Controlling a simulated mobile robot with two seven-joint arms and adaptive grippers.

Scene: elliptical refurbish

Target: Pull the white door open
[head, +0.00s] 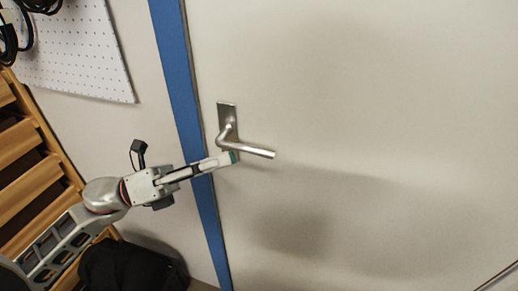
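The white door (370,120) fills the middle and right of the head view and appears closed against its blue frame (181,85). Its silver lever handle (255,151) points right from a metal plate (227,114) near the door's left edge. My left gripper (232,157) reaches in from the left, with its fingertips just below the base of the lever. I cannot tell whether they touch the handle. The fingers appear in line from this angle, so their opening does not show. My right gripper is not in view.
A white pegboard (75,50) with dark cables (20,25) hangs on the wall at upper left. A wooden slatted piece (25,150) stands at the left. A black bag (130,268) lies at the bottom, below my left arm. The space before the door's right part looks clear.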

